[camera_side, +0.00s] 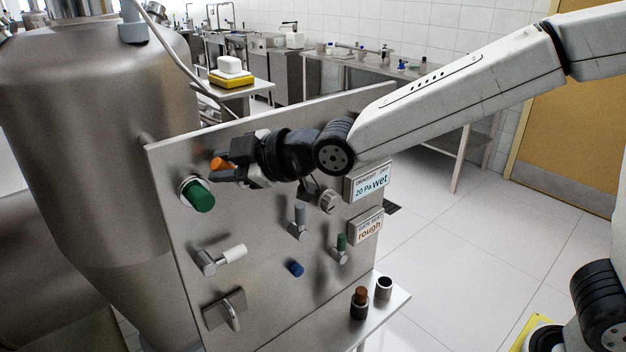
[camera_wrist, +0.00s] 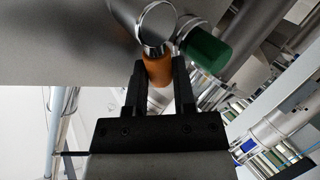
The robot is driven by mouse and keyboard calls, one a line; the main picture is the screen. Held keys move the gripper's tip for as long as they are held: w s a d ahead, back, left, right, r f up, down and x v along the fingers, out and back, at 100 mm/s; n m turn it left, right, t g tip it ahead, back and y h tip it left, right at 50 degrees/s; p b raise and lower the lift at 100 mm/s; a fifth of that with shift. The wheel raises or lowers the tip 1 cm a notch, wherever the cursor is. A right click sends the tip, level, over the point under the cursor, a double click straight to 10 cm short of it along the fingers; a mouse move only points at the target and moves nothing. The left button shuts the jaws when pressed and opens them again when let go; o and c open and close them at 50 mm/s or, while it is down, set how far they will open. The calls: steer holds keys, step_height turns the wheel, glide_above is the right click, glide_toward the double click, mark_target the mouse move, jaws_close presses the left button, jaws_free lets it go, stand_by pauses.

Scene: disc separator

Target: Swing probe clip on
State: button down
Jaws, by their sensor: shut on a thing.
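An orange handle (camera_side: 219,163) is at the upper left of the upright steel panel (camera_side: 185,148), just above a green knob (camera_side: 200,197). My gripper (camera_side: 227,171) is shut on the orange handle, reaching in from the right along the panel face. In the wrist view the orange handle (camera_wrist: 158,68) sits between my two dark fingers, joined to a shiny metal cylinder (camera_wrist: 157,24). The green knob (camera_wrist: 207,50) is just right of the fingers there. No part is labelled as the probe clip; I cannot tell whether the orange handle belongs to it.
Below on the panel are a white-handled lever (camera_side: 233,253), a grey lever (camera_side: 299,220), a green-handled valve (camera_side: 341,242), a blue knob (camera_side: 295,268) and a bracketed hook (camera_side: 232,316). A large steel vessel (camera_side: 95,120) stands left.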

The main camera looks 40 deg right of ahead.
steer(key=shift+a+f+n+h, duration=0.1)
steer(key=shift+f+n+h, duration=0.1)
steer(key=shift+n+h, duration=0.1)
stand_by(0.4)
steer(key=c, duration=0.7)
jaws_free()
steer(key=shift+c, duration=0.2)
steer(key=shift+s+r, duration=0.1)
steer(key=shift+s, duration=0.05)
steer(key=v, duration=0.7)
steer(key=shift+s, duration=0.15)
steer(key=shift+r, duration=0.1)
